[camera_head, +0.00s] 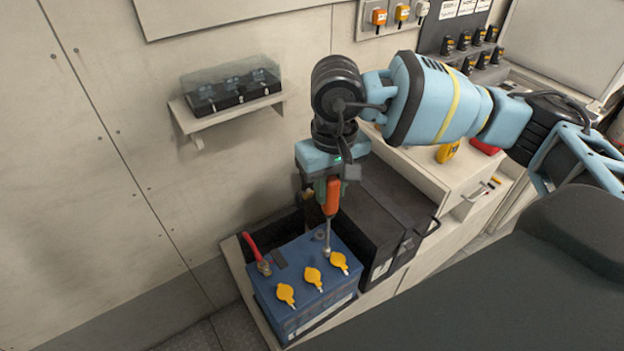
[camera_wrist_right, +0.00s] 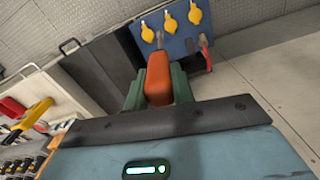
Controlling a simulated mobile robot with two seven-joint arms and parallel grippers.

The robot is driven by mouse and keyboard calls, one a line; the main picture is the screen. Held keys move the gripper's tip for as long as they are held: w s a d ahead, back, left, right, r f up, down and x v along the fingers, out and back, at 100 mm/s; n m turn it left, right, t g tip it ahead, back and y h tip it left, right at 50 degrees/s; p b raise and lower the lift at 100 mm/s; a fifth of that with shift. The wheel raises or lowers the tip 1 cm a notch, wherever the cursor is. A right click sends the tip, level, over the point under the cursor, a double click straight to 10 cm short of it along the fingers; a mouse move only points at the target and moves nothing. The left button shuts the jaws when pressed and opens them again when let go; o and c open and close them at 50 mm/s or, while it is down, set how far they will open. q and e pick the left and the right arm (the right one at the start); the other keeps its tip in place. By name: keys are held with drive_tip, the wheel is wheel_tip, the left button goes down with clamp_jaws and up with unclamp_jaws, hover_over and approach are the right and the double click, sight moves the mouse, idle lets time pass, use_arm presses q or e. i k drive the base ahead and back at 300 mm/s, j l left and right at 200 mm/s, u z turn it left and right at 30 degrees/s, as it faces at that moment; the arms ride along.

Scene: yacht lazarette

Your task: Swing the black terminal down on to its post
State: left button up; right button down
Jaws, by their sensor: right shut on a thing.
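The blue battery (camera_head: 300,268) sits in a tray, with several yellow caps (camera_head: 313,276) along its near edge. A red lead with a brass-coloured clamp (camera_head: 264,267) is at its left end. A small grey round part, perhaps a post (camera_head: 319,235), shows at the far right of its top. I cannot make out the black terminal for certain. My right gripper (camera_head: 329,184) is shut on an orange-handled tool (camera_head: 332,199), whose metal shaft points down at the battery's right end. The orange handle (camera_wrist_right: 159,78) sits between green fingers in the wrist view. My left gripper is not in view.
A dark grey box (camera_head: 385,215) stands close to the right of the battery. A wall shelf with a clear-covered black case (camera_head: 232,90) is at upper left. A yellow item (camera_head: 447,152) and a red item (camera_head: 484,146) lie on the cream counter. The floor at lower left is clear.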

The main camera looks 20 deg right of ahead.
sight(298, 193)
drive_tip(key=z, duration=0.7)
